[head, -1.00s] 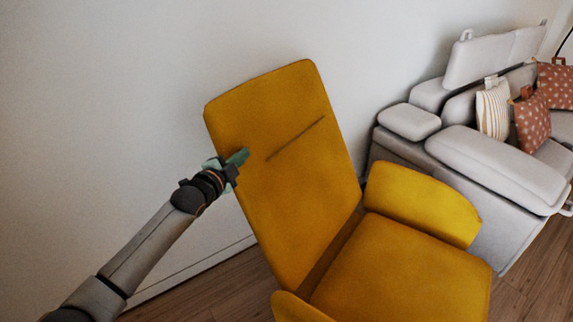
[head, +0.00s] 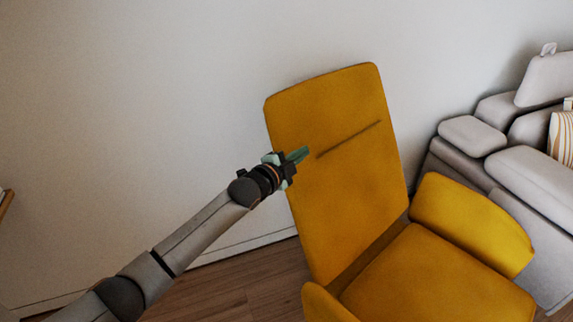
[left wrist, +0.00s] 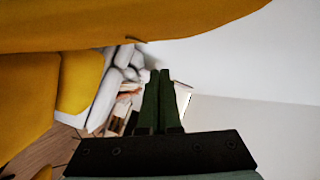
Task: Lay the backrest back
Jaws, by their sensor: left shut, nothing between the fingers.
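A mustard-yellow armchair stands in the middle right of the head view, with its tall backrest (head: 345,195) leaning back a little from upright. A dark seam crosses the backrest's upper part. My left gripper (head: 301,155) is shut and empty, with its green fingers in front of the backrest's left upper part; I cannot tell whether they touch it. In the left wrist view, the shut fingers (left wrist: 161,90) point past the backrest (left wrist: 100,22), which fills the top of the picture. My right gripper is out of view.
The seat (head: 435,280) and armrest (head: 472,222) extend to the lower right. A light grey sofa (head: 545,190) stands close on the right. A white wall (head: 150,100) rises behind the chair. Wood floor (head: 225,290) is open at lower left.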

